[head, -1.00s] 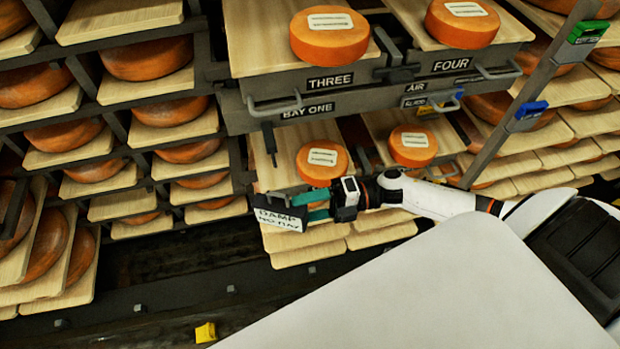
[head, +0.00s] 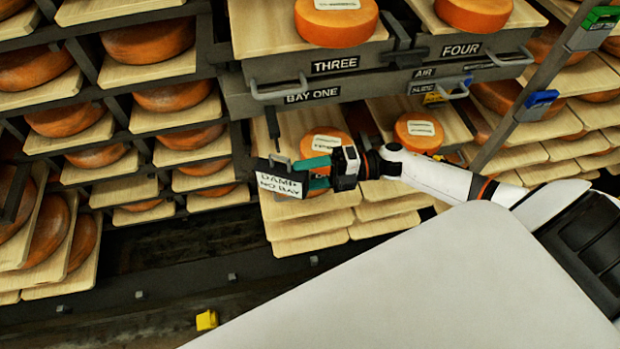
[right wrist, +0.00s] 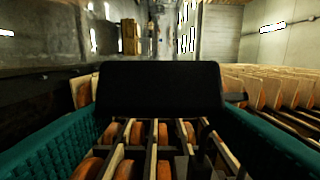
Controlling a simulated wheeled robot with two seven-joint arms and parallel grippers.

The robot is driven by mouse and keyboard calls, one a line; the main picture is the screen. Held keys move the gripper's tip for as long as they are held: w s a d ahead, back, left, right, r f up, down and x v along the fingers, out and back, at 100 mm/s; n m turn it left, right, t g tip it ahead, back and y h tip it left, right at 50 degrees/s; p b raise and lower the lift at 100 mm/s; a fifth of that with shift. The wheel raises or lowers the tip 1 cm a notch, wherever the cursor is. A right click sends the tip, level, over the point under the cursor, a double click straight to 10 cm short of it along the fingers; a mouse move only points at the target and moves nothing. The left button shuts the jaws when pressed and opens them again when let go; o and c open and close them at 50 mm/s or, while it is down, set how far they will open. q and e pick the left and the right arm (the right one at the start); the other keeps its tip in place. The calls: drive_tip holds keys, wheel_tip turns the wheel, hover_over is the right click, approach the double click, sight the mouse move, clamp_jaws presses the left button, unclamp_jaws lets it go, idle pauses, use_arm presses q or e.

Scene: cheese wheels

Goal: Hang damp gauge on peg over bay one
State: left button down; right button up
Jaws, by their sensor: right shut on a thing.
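The damp gauge (head: 282,184) is a dark block with a white label whose writing includes DAMP. My right gripper (head: 316,172) has green fingers and is shut on it. The gauge is held out to the left of the fingers, slightly tilted, with a small dark loop at its top. In the right wrist view the gauge (right wrist: 160,88) is a dark block between the two fingers. My left gripper is not in view.
A drawer front (head: 400,72) with handles and signs juts out above the gripper. Boards with orange cheese wheels (head: 326,142) lie behind the gripper. Racks of cheese (head: 150,110) fill the left. A dark upright (head: 525,90) with green and blue pieces stands right.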

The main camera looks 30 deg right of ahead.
drive_tip(key=shift+w+d+f+b, duration=0.25)
drive_tip(key=shift+w+b, duration=0.5)
drive_tip(key=shift+w, duration=0.1)
drive_tip(key=shift+w+d+f+b, duration=0.25)
drive_tip(key=shift+w+b, duration=0.45)
drive_tip(key=shift+w, duration=0.15)
drive_tip(key=shift+w+d+f+b, duration=0.25)
drive_tip(key=shift+w+b, duration=0.5)
drive_tip(key=shift+w, duration=0.1)
drive_tip(key=o, duration=1.6)
drive_tip(key=shift+c, duration=0.2)
